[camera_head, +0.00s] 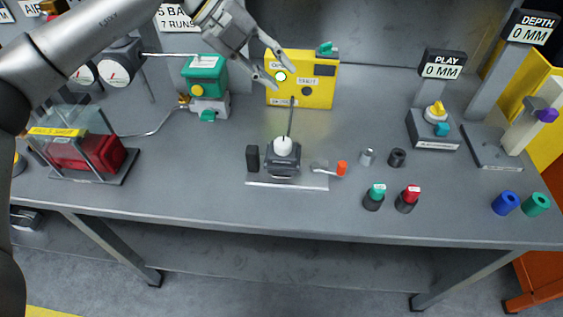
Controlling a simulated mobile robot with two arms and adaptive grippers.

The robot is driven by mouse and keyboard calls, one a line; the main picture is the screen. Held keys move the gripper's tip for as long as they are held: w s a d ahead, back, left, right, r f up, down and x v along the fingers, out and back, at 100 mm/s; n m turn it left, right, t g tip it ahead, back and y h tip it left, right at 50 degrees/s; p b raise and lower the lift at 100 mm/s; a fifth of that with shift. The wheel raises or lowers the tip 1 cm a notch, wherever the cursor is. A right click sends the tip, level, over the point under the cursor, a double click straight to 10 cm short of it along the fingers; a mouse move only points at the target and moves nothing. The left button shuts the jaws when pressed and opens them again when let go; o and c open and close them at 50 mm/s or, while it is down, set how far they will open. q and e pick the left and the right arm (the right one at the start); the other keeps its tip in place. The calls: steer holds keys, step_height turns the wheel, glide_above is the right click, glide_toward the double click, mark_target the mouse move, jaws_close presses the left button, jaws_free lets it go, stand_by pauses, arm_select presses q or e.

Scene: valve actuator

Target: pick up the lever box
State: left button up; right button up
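No label names the lever box, and I cannot tell for certain which thing it is. My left gripper (281,77) is open and empty, in front of the yellow panel and above the dark box. My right gripper is not in view.
The yellow panel (317,83) stands at the back with a lit lamp. A clear case with a red block (88,152) is at left. PLAY (443,66) and DEPTH (533,28) stands are at right.

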arm_select(q)
steer(key=s+a+f+m+g+y, duration=0.1)
steer(key=s+f+m+y, duration=0.2)
steer(key=f+y, duration=0.1)
steer(key=m+y, duration=0.1)
steer(key=y, duration=0.4)
glide_above(252, 147)
steer(key=f, duration=0.7)
steer(key=shift+s+a+f, duration=0.1)
steer(key=shift+s+a, duration=0.05)
steer(key=shift+s, duration=0.05)
steer(key=f, duration=0.5)
steer(key=shift+w+f, duration=0.2)
steer(key=shift+f, duration=0.2)
jaws_close()
steer(key=shift+r, duration=0.1)
